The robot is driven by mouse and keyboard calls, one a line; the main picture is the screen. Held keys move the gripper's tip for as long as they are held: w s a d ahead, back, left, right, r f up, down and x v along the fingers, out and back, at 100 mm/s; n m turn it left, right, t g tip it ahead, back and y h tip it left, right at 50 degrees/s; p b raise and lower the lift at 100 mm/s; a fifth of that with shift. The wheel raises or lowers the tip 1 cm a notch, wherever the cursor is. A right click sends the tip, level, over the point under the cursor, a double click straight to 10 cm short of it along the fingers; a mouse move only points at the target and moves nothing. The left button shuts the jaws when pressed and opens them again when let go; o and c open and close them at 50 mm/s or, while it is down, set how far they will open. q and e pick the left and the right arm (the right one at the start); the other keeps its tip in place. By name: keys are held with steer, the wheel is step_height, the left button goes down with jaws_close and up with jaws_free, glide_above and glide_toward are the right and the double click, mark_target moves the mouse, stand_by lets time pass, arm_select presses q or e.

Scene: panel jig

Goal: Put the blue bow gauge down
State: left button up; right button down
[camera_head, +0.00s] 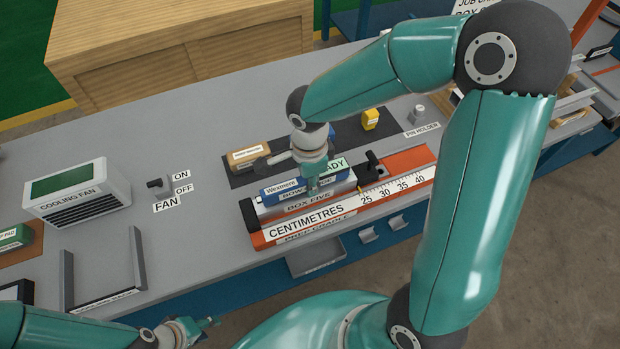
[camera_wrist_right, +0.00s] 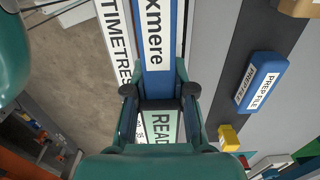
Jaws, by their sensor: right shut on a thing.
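The blue bow gauge (camera_head: 283,190), a long bar with a white Wexmere label, is in my right gripper (camera_head: 313,188) over the orange jig marked Centimetres (camera_head: 305,222). In the right wrist view, the fingers of my right gripper (camera_wrist_right: 160,95) are shut on the gauge (camera_wrist_right: 157,50). A pale green READY label (camera_wrist_right: 162,126) shows below the fingers. The gauge lies along the jig beside the scale; I cannot tell whether its underside touches anything. My left gripper (camera_head: 207,325) is at the lower left, away from the jig, and its jaws are too small to read.
A dark mat (camera_head: 238,176) behind the jig holds a tan block (camera_head: 249,155), a blue prep file (camera_wrist_right: 261,82) and a yellow block (camera_head: 370,119). A black clamp (camera_head: 371,165) stands at the jig. A cooling fan (camera_head: 78,192) and fan switch (camera_head: 158,185) are left. Bare bench lies between.

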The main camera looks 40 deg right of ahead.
steer(key=shift+f, duration=0.15)
steer(key=c, duration=1)
jaws_free()
step_height(320, 180, up, 12)
steer(key=shift+r, duration=0.15)
